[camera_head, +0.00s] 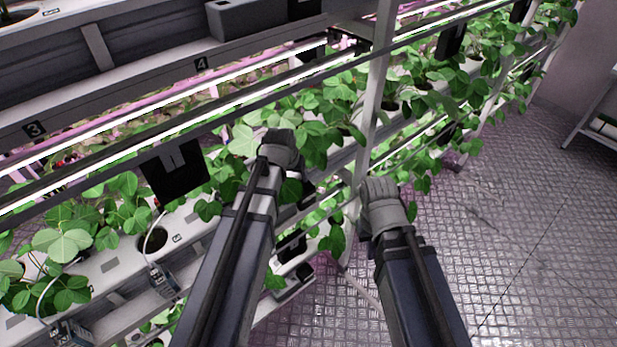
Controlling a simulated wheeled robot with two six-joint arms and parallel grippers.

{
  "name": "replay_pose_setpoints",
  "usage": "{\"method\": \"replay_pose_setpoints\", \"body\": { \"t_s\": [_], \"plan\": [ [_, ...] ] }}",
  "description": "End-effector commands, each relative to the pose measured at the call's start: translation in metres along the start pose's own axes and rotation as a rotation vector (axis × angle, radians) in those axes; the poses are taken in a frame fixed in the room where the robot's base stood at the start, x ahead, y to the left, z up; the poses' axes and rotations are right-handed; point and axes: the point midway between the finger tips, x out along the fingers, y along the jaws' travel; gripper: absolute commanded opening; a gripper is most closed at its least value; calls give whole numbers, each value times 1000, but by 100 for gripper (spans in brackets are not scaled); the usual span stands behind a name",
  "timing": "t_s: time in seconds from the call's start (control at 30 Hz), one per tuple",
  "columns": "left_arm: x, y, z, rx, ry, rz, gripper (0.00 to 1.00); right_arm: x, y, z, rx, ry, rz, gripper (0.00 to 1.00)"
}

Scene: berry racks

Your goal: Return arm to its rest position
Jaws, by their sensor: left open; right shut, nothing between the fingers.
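My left arm reaches up and forward from the bottom of the head view, over the berry rack (120,318). Its gripper (284,142) is a dark grey end among green leaves beside the rack; it is open, and its fingers are mostly hidden from this angle. My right arm comes in from the bottom, right of the left one. Its gripper (378,190) is shut and empty, just right of the rack's upright post (374,100); its fingertips are hard to make out. I cannot tell whether leaves touch the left gripper.
Strawberry plants (62,240) grow in white gutters along the rack, with bright light bars (110,160) above. A black panel (172,172) hangs near the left arm. The metal tread floor (530,240) at right is clear. A pale stand (598,115) is at the right edge.

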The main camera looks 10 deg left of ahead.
Motion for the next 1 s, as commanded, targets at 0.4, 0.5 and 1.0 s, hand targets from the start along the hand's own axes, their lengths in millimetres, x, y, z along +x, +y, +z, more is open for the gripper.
{"method": "replay_pose_setpoints", "body": {
  "t_s": [0.4,0.5,1.0],
  "plan": [
    [16,63,72,110,-141,13,72,32,-3,-2,-2,0,1,0],
    [18,95,120,183,-239,6,72,48,-4,-3,-3,0,1,0],
    [7,137,211,322,-435,-45,72,72,-7,-4,-6,0,1,0]
  ]
}}
